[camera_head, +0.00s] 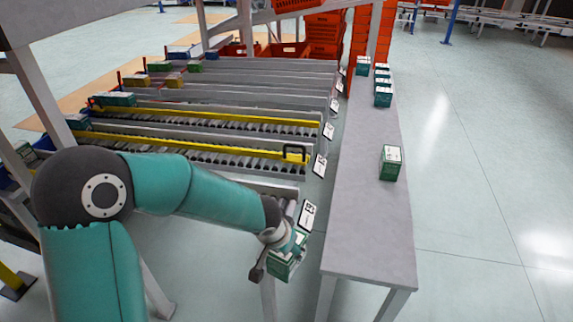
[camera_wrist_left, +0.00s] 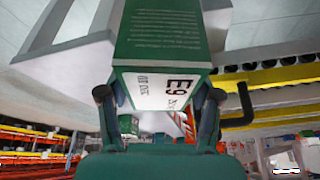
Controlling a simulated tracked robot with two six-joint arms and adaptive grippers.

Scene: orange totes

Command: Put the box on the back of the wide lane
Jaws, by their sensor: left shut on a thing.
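My left gripper (camera_head: 280,243) is shut on a green and white box (camera_head: 284,268), held off the front right ends of the lanes, left of the grey table. In the left wrist view the box (camera_wrist_left: 160,45) sits between the two fingers of my gripper (camera_wrist_left: 160,100), its white label reading E9. The roller lanes (camera_head: 210,123) run left to right with yellow rails (camera_head: 190,147) along them. I cannot tell for certain which is the wide lane. My right gripper does not show.
A grey table (camera_head: 360,220) stands right of the lanes, bearing a green box (camera_head: 390,163) and several more farther back. A black bracket (camera_head: 295,154) sits at a yellow rail's end. Several boxes lie at the lanes' left ends. Orange totes (camera_head: 325,35) are stacked behind.

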